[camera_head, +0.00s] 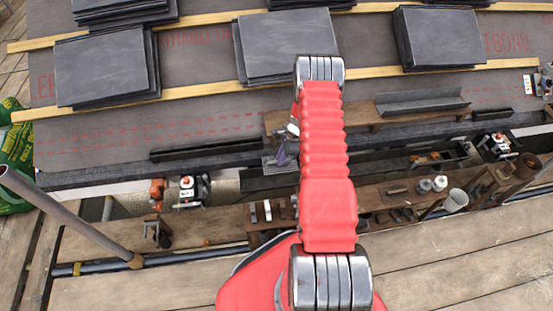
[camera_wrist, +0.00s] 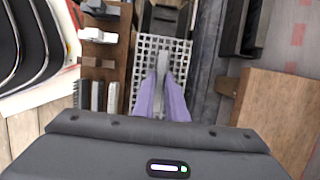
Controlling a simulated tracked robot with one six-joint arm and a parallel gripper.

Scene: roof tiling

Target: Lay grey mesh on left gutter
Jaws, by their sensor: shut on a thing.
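My gripper (camera_head: 283,152) hangs at the roof edge, partly behind my red arm in the head view. In the wrist view its two purple fingers (camera_wrist: 162,82) are shut on a grey upright part of the grey mesh (camera_wrist: 181,60). The mesh is a pale square grid below and around the fingertips. Its left part also shows in the head view (camera_head: 269,163). A dark gutter channel (camera_head: 262,184) runs just below the mesh in the head view, and a dark channel (camera_wrist: 164,20) shows beyond the mesh in the wrist view. Whether the mesh touches the gutter cannot be told.
A wooden shelf with small tools (camera_wrist: 102,65) lies left of the mesh in the wrist view. A wooden block (camera_wrist: 277,110) is at right. Stacks of slates (camera_head: 108,65) rest on the roof battens. A grey pole (camera_head: 62,217) slants at the left.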

